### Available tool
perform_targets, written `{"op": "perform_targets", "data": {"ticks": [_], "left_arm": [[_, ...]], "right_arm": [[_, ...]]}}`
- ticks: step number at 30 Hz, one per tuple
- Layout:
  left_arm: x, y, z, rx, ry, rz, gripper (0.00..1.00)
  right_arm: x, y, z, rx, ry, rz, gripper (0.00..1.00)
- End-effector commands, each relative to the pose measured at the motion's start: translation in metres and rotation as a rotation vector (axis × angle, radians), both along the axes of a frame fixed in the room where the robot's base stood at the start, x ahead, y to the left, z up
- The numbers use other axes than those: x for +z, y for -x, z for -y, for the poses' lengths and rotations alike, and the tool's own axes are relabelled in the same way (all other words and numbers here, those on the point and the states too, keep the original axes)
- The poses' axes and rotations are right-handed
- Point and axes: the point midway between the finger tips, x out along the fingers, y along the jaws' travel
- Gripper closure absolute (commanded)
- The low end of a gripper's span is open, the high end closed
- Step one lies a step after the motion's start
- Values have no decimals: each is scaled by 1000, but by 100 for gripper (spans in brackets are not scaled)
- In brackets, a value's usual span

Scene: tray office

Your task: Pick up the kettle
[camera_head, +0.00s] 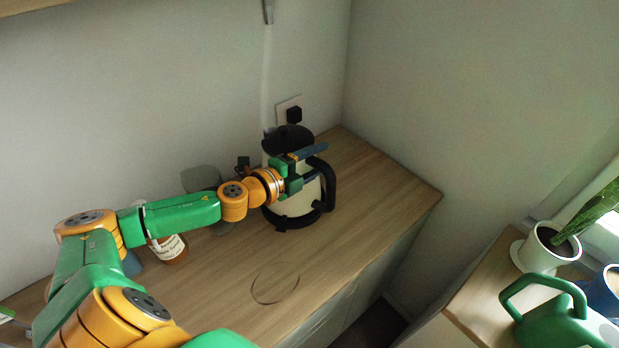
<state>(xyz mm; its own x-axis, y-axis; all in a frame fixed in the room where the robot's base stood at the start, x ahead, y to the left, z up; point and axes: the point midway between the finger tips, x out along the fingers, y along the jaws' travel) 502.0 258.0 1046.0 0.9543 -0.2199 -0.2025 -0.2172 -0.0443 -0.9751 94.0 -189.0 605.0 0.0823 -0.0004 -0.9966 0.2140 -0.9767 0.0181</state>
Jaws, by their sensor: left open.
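The kettle (298,205) stands upright on the wooden counter near the back right corner. It has a pale body, a black lid and base, and a black handle on its right side. My left gripper (312,163) is open in front of the kettle's upper body, its fingers pointing right towards the top of the handle. The gripper hides part of the kettle, and I cannot tell whether it touches it. My right gripper is not in view.
A labelled jar (168,247) and a grey object (201,179) stand behind my left arm. A wall socket (289,105) is behind the kettle. The counter's front right (345,245) is clear. A green watering can (555,320) and a potted plant (545,250) stand at right.

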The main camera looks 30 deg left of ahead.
Motion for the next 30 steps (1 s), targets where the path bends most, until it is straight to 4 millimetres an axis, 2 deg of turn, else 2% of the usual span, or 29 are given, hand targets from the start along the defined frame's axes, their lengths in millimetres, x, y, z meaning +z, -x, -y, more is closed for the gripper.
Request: {"op": "perform_targets", "data": {"ticks": [3,10,30], "left_arm": [[0,0,-1,3,-2,-1,36],[0,0,-1,2,-2,-1,98],[-1,0,-1,3,0,-2,100]], "right_arm": [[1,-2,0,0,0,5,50],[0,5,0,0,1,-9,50],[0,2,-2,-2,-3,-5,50]]}}
